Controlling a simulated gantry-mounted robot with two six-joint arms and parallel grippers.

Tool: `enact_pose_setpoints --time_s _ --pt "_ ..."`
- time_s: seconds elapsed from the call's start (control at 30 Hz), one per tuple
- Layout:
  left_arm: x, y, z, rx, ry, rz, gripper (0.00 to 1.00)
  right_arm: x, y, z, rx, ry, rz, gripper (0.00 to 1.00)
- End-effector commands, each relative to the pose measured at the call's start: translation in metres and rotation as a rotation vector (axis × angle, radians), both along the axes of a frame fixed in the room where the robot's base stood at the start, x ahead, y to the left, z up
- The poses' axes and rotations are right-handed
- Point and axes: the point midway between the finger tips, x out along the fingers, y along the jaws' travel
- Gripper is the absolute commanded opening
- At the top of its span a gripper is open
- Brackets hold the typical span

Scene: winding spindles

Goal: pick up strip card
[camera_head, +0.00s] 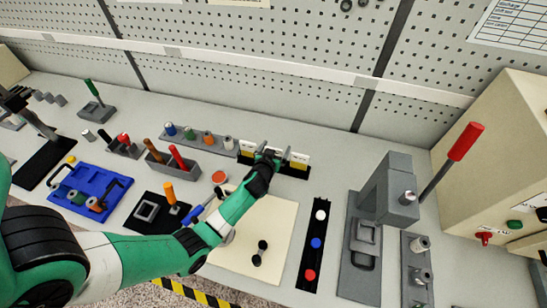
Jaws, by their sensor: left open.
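Strip cards, white with yellow lower parts, stand in a black rack (290,171) at the back of the bench. One card (247,147) shows left of my left gripper and another card (299,160) shows to its right. My left gripper (269,156) is open at the middle of the rack, its arm reaching in from the lower left. The hand hides part of the rack's middle, and I cannot tell whether a card is between the fingers. My right gripper is not in view.
A cream mat (273,231) with small black pieces lies below the rack. A black strip with coloured buttons (316,243) and a grey lever press (388,190) stand right. A blue tray (89,193) and tool holders fill the left. A pegboard wall rises behind.

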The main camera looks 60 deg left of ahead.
Motion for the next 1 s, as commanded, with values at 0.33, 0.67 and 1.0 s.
enact_pose_setpoints --time_s 0.33,0.67,1.0 --pt "0.0 0.0 0.0 0.0 0.0 0.0 0.55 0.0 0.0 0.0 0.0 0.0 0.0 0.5" --pt "0.0 0.0 0.001 0.0 0.0 0.0 0.26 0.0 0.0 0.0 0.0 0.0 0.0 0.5" --pt "0.0 0.0 0.028 0.002 -0.002 0.002 0.26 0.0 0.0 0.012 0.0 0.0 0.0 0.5"
